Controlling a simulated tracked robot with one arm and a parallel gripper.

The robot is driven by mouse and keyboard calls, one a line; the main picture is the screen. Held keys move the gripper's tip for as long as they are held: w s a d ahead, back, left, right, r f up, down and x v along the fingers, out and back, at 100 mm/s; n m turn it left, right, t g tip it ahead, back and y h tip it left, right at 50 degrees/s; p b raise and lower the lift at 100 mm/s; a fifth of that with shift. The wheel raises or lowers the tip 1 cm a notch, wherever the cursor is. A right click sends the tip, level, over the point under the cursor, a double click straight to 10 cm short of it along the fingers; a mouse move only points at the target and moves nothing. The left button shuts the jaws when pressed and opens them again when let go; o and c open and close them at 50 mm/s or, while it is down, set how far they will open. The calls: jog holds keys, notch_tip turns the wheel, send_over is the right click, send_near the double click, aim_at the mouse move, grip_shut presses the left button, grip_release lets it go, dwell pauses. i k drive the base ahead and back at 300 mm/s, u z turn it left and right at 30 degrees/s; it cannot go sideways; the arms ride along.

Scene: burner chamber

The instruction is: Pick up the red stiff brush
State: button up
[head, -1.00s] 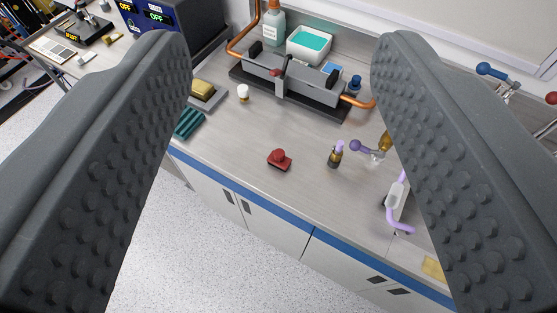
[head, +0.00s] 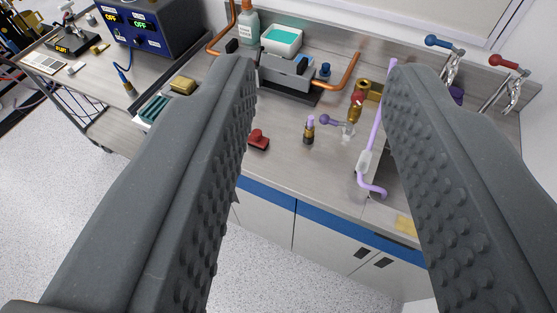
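The red stiff brush (head: 258,139) is a small red block with a rounded knob on top. It lies on the grey bench top (head: 285,170) near the front edge. My gripper (head: 320,68) is open and empty, with its two large grey ridged fingers framing the bench. The brush shows just right of the left finger's inner edge and well apart from the right finger. The fingers look much nearer to the camera than the brush, and no contact is visible.
Purple tubing (head: 372,150) and a sink with taps (head: 455,60) lie further right. A grey clamp fixture with copper pipe (head: 290,74) is behind. Open floor (head: 270,265) lies in front.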

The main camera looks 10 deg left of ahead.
aim_at(256, 139)
jog(key=z, duration=0.35)
jog(key=k, duration=0.9)
jog(key=u, duration=0.1)
jog(key=i, duration=2)
jog(key=z, duration=0.3)
